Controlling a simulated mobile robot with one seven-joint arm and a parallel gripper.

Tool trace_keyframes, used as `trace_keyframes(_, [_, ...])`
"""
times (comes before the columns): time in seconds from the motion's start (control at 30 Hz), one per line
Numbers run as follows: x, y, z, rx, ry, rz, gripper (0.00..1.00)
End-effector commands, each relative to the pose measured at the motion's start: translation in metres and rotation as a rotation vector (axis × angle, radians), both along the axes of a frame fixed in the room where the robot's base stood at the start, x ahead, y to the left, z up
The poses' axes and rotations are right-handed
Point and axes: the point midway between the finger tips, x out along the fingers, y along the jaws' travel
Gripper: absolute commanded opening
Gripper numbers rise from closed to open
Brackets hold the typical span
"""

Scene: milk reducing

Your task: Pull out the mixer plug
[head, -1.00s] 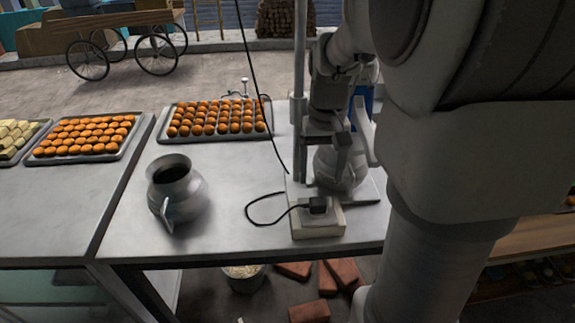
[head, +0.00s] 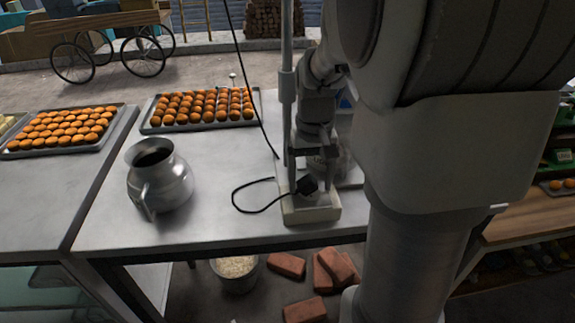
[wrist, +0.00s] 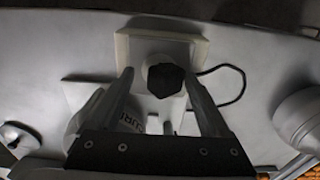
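The black mixer plug (head: 307,185) is at the white socket box (head: 312,214) near the table's front edge. It looks tilted in the head view; I cannot tell whether its pins are still in. A black cable (head: 252,210) loops left from it. My gripper (wrist: 160,76) is open, pointing down at the box, with a fingertip on each side of the plug (wrist: 166,80). A gap shows beside the left finger; contact on the right is unclear. The mixer's upright pole (head: 287,85) stands behind the box, and its round vessel is mostly hidden by my gripper.
A metal jug (head: 160,178) stands left on the grey table (head: 215,160). A tray of orange sweets (head: 205,124) lies behind it. A hanging black cable (head: 250,85) runs down close to the pole. Bricks (head: 335,268) and a bucket (head: 235,274) are on the floor.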

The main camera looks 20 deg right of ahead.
Motion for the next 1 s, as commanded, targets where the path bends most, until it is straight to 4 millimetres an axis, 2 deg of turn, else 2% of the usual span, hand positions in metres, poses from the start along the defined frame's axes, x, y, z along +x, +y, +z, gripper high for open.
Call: trace_keyframes(1.0, [-0.0007, 0.0078, -0.0035, 0.002, 0.011, 0.002, 0.78])
